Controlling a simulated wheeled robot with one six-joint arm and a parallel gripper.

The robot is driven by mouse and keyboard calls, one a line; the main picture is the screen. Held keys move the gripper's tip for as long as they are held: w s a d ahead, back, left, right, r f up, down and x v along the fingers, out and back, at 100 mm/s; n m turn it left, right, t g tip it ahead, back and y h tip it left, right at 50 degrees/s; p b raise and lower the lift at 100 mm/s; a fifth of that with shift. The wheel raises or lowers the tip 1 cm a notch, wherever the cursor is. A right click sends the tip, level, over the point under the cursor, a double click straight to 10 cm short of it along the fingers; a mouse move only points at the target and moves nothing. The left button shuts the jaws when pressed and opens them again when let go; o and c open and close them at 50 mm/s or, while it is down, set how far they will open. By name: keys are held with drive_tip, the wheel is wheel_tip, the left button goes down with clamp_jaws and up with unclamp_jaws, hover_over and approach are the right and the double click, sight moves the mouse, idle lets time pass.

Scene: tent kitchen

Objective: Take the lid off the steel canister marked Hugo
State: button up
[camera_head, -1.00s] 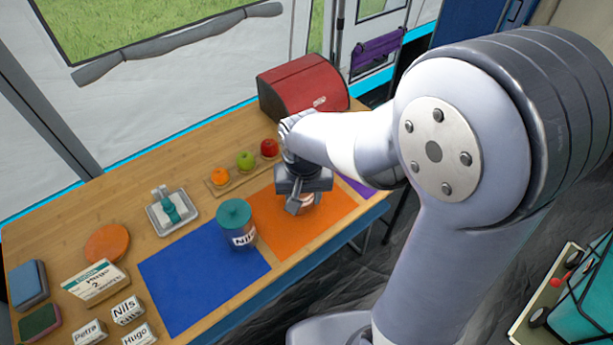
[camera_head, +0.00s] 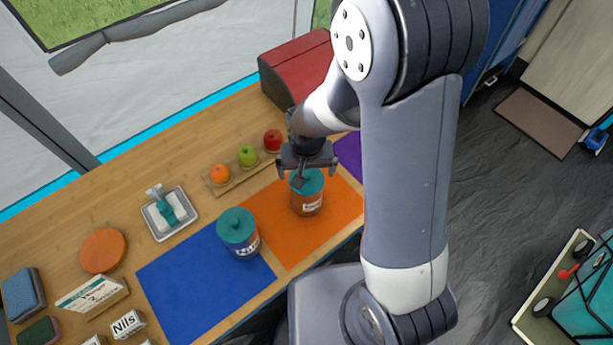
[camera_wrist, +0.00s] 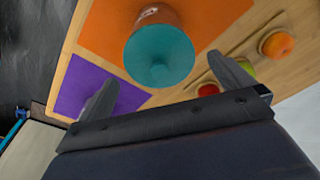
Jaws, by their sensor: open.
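A canister with a teal knobbed lid (camera_head: 310,181) stands upright on the orange mat (camera_head: 282,233). Its body (camera_head: 309,204) looks reddish-brown, with a label too small to read surely. The lid also shows in the wrist view (camera_wrist: 160,57), closed on the canister. My gripper (camera_head: 306,172) is open and empty, just above and behind this lid. In the wrist view its fingers (camera_wrist: 163,75) are spread beside the lid, apart from it. A second teal-lidded canister (camera_head: 239,234) stands on the blue mat (camera_head: 190,285); its label reads Nils in the earlier view. I cannot make out the name Hugo on either.
A board with an orange (camera_head: 220,173), a green apple (camera_head: 248,155) and a red apple (camera_head: 272,140) lies behind the mats. A red bread box (camera_head: 292,75) stands farther back. The purple mat (camera_wrist: 88,82) looks empty where visible. Name blocks (camera_head: 127,324) lie front left.

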drive_tip(key=shift+w+f, duration=0.1)
drive_tip(key=shift+f, duration=1)
drive_tip(key=c, duration=1)
drive_tip(key=shift+o, duration=0.2)
